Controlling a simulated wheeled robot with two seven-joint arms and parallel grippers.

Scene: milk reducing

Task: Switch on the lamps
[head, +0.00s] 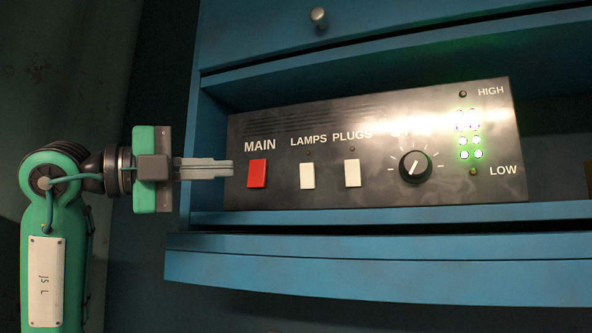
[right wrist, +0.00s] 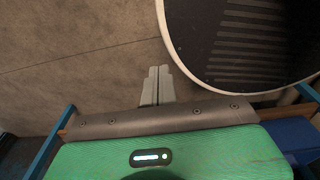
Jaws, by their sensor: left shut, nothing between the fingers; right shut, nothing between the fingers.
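The black control panel (head: 330,180) sits in a blue shelf recess in the head view. Its white LAMPS switch (head: 307,176) is left of the middle, with a small unlit indicator above it. The red MAIN switch (head: 257,173) is to its left, and the white PLUGS switch (head: 352,173) is to its right. My left gripper (head: 232,169) is shut and empty, its tips at the panel's left edge, just left of the MAIN switch. My right gripper (right wrist: 158,72) shows only in the right wrist view, shut and empty, pointing at a grey floor.
A black dial (head: 413,167) and lit green lights (head: 471,147) are on the panel's right half. The blue shelf ledge (head: 400,260) juts out below the panel. A dark round-edged ribbed surface (right wrist: 245,40) lies near my right gripper.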

